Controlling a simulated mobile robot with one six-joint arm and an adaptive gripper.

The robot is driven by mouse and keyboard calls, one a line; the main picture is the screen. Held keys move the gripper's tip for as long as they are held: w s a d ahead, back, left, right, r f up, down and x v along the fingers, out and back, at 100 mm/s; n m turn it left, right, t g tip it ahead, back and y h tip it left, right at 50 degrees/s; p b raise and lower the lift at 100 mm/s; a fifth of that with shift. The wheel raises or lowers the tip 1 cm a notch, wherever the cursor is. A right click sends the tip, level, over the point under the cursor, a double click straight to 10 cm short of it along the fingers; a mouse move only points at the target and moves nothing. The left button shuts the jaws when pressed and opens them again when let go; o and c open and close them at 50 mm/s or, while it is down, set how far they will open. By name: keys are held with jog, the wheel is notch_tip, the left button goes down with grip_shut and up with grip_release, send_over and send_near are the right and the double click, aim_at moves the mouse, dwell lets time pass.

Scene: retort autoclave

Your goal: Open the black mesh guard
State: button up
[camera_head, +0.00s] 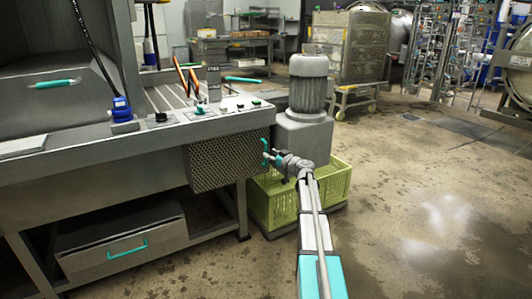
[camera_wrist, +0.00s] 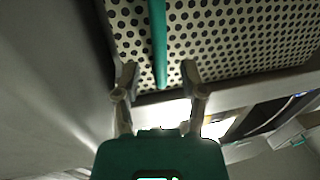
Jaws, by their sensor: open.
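The black mesh guard (camera_head: 220,162) is a dark perforated panel on the right end of the steel bench, under its top. It looks closed against the bench. A teal handle (camera_head: 264,146) stands at its right edge. In the wrist view the guard (camera_wrist: 230,35) fills the top, and the teal bar handle (camera_wrist: 158,40) runs down between my fingers. My gripper (camera_head: 271,158) is at the handle. In the wrist view my gripper (camera_wrist: 159,78) is open, with one finger on each side of the handle's end; I see no clear contact.
A green crate (camera_head: 335,185) and a grey motor unit (camera_head: 308,85) stand right of the guard. Below the bench is a drawer (camera_head: 122,245) with a teal handle. Tools and a blue device (camera_head: 122,108) are on the bench top. The floor at the right is clear.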

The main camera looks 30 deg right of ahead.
aim_at(266, 164)
jog(key=shift+w+a, duration=0.2)
jog(key=shift+w, duration=0.6)
jog(key=shift+w+a, duration=0.15)
jog(key=shift+w, duration=0.6)
grip_shut()
